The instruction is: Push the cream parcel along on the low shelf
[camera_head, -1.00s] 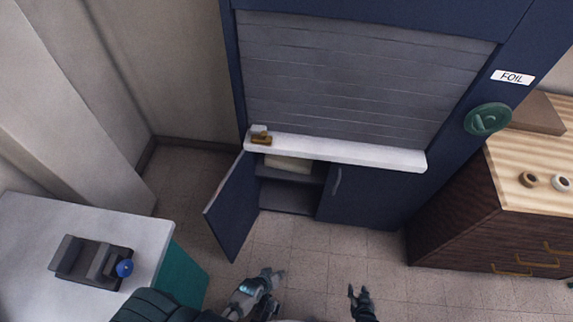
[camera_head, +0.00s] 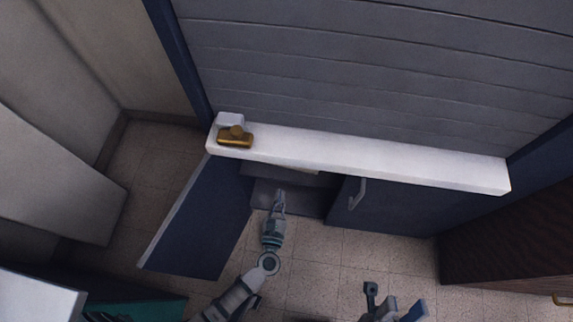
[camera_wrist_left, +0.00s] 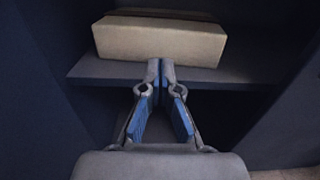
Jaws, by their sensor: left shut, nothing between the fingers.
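The cream parcel (camera_wrist_left: 160,40), a long box, lies on the low shelf (camera_wrist_left: 100,69) inside the cupboard in the left wrist view. My left gripper (camera_head: 280,194) reaches into the cupboard opening. In the left wrist view its fingertips (camera_wrist_left: 160,66) are together and empty, at the middle of the parcel's front face; I cannot tell whether they touch it. My right gripper (camera_head: 394,298) is low in the head view, fingers apart, empty and away from the shelf.
The cupboard's left door (camera_head: 195,220) stands open beside my left arm. The right door (camera_head: 385,208) is shut. The white ledge (camera_head: 370,162), with a brass piece (camera_head: 235,138) on it, overhangs the opening. A dark wooden cabinet (camera_head: 510,240) stands at the right.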

